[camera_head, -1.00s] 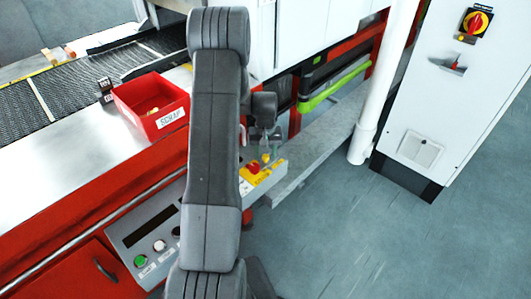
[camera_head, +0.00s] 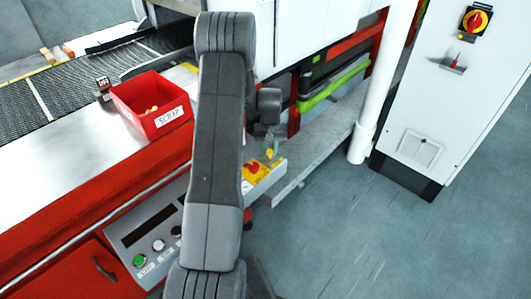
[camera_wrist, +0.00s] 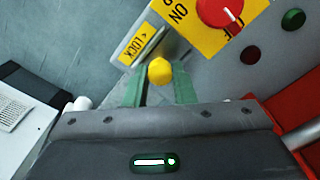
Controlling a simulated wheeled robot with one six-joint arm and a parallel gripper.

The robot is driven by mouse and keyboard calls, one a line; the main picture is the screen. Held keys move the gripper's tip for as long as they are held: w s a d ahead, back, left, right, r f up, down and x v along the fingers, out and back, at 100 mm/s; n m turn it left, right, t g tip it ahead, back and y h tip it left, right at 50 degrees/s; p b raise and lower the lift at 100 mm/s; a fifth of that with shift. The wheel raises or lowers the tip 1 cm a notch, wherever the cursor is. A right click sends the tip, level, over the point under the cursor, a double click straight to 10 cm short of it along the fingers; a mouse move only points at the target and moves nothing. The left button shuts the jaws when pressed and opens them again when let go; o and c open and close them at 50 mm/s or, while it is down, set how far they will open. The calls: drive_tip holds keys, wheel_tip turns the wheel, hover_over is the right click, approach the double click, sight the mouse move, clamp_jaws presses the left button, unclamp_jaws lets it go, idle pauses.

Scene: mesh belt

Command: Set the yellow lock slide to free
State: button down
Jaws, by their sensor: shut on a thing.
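The yellow lock slide (camera_wrist: 159,71) shows in the wrist view as a faceted yellow knob between the green fingertips of my gripper (camera_wrist: 160,88). My gripper is shut on it. A yellow plate marked with an arrow and LOCK (camera_wrist: 140,45) lies just beyond and left of the knob. In the head view the slide is a small yellow spot (camera_head: 269,154) at the panel's outer end, with my gripper (camera_head: 272,146) over it. The slide's track and end stops are hidden or too small to tell.
A red rotary switch (camera_wrist: 219,11) on a yellow ON/OFF plate sits close to the right of the slide. Green (camera_wrist: 293,19) and dark red buttons lie beyond it. A red scrap bin (camera_head: 150,122) stands on the machine top. Open floor (camera_head: 330,240) lies to the right.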

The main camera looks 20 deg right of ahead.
drive_tip(key=shift+w+d, duration=0.2)
drive_tip(key=shift+d, duration=0.25)
drive_tip(key=shift+r, duration=0.1)
drive_tip(key=c, duration=1.2)
unclamp_jaws()
drive_tip(key=shift+d, duration=0.15)
wheel_tip(320, 180, up, 14)
drive_tip(key=shift+b, duration=0.3)
drive_tip(key=shift+f, duration=0.2)
